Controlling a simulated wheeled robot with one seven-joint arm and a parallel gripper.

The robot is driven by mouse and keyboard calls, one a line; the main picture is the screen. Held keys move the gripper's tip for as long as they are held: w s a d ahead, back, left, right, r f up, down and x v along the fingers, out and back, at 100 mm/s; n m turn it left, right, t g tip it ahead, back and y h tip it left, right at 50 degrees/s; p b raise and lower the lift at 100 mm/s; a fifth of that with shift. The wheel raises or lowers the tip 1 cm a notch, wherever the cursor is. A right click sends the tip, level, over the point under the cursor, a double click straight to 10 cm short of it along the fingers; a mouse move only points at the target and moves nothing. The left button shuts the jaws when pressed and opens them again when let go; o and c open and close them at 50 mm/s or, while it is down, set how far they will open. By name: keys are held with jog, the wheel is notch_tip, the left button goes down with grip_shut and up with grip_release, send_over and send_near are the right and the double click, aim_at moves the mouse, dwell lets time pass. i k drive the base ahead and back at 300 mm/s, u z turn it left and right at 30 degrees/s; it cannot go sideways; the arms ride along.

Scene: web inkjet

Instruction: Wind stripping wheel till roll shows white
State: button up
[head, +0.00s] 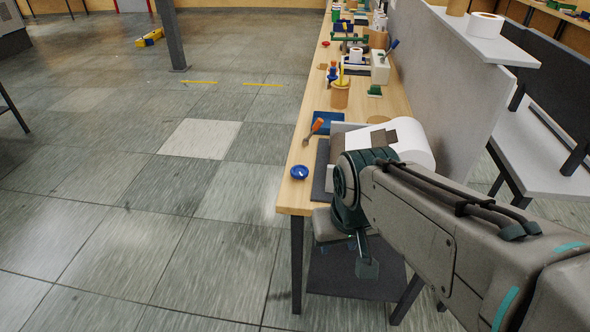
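A large white roll (412,140) lies at the near end of the wooden bench, partly hidden behind my arm. The side of it that I can see is white. A dark grey piece (384,138) shows against its left part. I cannot make out a stripping wheel; my arm covers much of that spot. My gripper (367,267) appears to hang below my arm joint, beside the bench's near end and apart from the roll. Only a small dark part of it shows, and I cannot tell whether it is open.
The bench (294,192) runs away from me. The tiled floor on the left is clear up to a post (171,35).

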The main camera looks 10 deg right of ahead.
aim_at(297, 171)
jog(key=z, duration=0.05)
jog(key=k, duration=0.5)
jog(key=u, duration=0.3)
jog(key=i, duration=0.75)
jog(key=u, duration=0.1)
jog(key=k, duration=0.55)
jog(key=u, duration=0.8)
jog(key=i, duration=0.45)
jog(key=z, duration=0.75)
jog(key=i, duration=0.9)
jog(key=z, duration=1)
